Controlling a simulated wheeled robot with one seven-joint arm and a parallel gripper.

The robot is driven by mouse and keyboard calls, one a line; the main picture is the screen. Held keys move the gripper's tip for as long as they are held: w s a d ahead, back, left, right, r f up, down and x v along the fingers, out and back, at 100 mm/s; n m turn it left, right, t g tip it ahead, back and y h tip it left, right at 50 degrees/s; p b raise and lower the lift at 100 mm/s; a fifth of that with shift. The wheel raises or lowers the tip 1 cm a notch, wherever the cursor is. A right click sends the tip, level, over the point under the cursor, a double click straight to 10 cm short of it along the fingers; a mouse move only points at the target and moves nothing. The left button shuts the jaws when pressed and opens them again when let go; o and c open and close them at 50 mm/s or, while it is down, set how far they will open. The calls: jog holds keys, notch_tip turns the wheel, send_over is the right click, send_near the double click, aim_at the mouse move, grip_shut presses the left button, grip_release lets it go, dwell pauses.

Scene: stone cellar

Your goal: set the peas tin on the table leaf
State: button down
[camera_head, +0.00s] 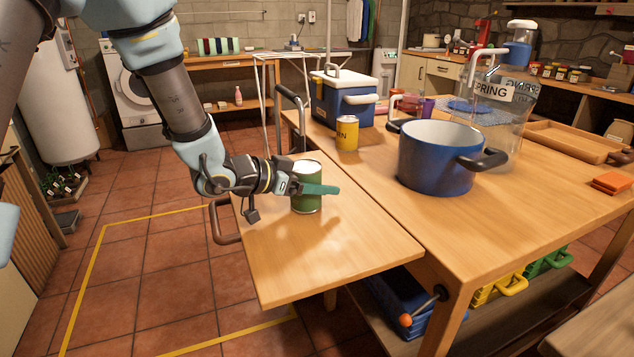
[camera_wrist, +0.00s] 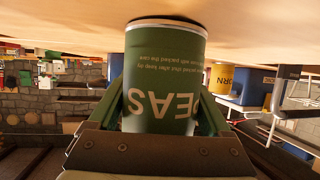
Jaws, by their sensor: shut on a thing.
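The green peas tin (camera_head: 306,200) stands upright at the table leaf (camera_head: 300,262), toward its far end. Its base looks to be on or very close to the leaf; I cannot tell if there is a small gap. My gripper (camera_head: 306,188) is shut around the tin's sides, reaching in from the left. In the wrist view, which is upside down, the peas tin (camera_wrist: 163,85) sits between the two fingers with its PEAS label facing the camera and one rim at the wooden surface (camera_wrist: 70,25).
A yellow corn tin (camera_head: 347,134), a blue cool box (camera_head: 345,100) and a big blue pot (camera_head: 437,160) stand on the main table (camera_head: 520,215). The front part of the leaf is clear. A grey-brown handle (camera_head: 218,222) sticks out at the leaf's left edge.

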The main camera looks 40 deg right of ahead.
grip_release()
jog(key=shift+f, duration=0.1)
jog(key=v, duration=1.2)
jog(key=w+a+n+t+y, duration=0.1)
jog(key=w+a+t, duration=0.1)
jog(key=w, duration=0.1)
jog(key=w+a+n+t, duration=0.2)
jog(key=w+a, duration=0.1)
jog(key=w, duration=0.1)
jog(key=w+a+f+n+t+y, duration=0.1)
jog(key=w+a+t, duration=0.1)
jog(key=w, duration=0.2)
jog(key=shift+a+f+n+y, duration=0.15)
jog(key=shift+a+n+y, duration=0.15)
jog(key=w+a+f+n+t+y, duration=0.1)
jog(key=w+a+n+y, duration=0.25)
jog(key=a, duration=0.75)
jog(key=w+a+f+n+t+y, duration=0.2)
jog(key=a+n+y, duration=0.3)
jog(key=a, duration=0.6)
jog(key=s+a+n+g+y, duration=0.2)
jog(key=s+a+n+g, duration=0.3)
jog(key=s+a, duration=0.4)
jog(key=shift+s+a+f+n, duration=0.3)
jog(key=shift+s+f+n, duration=0.1)
jog(key=shift+s, duration=0.2)
